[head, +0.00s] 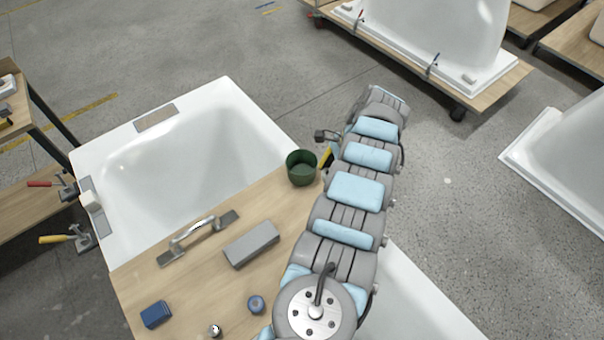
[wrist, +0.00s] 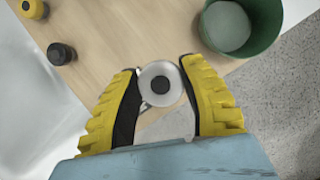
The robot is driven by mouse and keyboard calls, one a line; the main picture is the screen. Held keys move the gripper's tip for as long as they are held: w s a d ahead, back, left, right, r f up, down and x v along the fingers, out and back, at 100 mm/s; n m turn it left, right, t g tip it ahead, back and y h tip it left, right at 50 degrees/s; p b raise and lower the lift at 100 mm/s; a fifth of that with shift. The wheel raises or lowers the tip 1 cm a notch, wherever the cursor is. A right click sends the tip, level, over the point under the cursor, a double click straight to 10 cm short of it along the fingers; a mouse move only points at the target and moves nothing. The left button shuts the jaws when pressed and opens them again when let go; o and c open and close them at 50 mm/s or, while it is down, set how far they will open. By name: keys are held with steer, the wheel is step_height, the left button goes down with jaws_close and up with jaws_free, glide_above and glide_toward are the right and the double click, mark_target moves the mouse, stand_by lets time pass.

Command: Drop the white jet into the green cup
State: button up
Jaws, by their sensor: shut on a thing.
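The white jet (wrist: 160,84) is a round white ring with a dark centre, between the yellow-and-black fingers of my gripper (wrist: 161,72) in the wrist view. My gripper is shut on it. The green cup (wrist: 265,22) is at the upper right of the wrist view, apart from the jet and off to its side. Its inside shows a pale round area; I cannot tell whether that is its floor. In the head view the green cup (head: 301,169) stands upright on the wooden board's far right corner. My arm hides most of my gripper there; a bit of yellow finger (head: 327,157) shows beside the cup.
The wooden board (head: 180,285) lies across a white bathtub (head: 190,140). A yellow jet (wrist: 32,9) and a black one (wrist: 60,53) show upper left.

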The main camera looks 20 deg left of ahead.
steer(key=shift+w+a+f+m+b, duration=0.15)
steer(key=shift+w+a+m+b, duration=0.35)
steer(key=shift+b, duration=0.35)
steer(key=shift+w+a, duration=0.1)
steer(key=shift+a, duration=0.25)
steer(key=shift+w+a+t+b, duration=0.15)
steer(key=shift+a+t+b, duration=0.15)
steer(key=shift+b, duration=0.45)
steer(key=shift+w+a+m, duration=0.2)
steer(key=shift+a+m, duration=0.05)
steer(key=shift+m, duration=0.05)
steer(key=shift+w+a+b, duration=0.15)
steer(key=shift+a+b, duration=0.15)
steer(key=shift+b, duration=0.4)
steer(key=shift+w+a+m+b, duration=0.25)
steer(key=shift+a+m+b, duration=0.25)
steer(key=shift+a+b, duration=0.15)
steer(key=shift+w+a+r+b, duration=0.1)
steer(key=shift+w+r+b, duration=0.05)
steer(key=shift+r+b, duration=0.15)
steer(key=shift+a+f, duration=0.1)
steer(key=shift+f, duration=0.05)
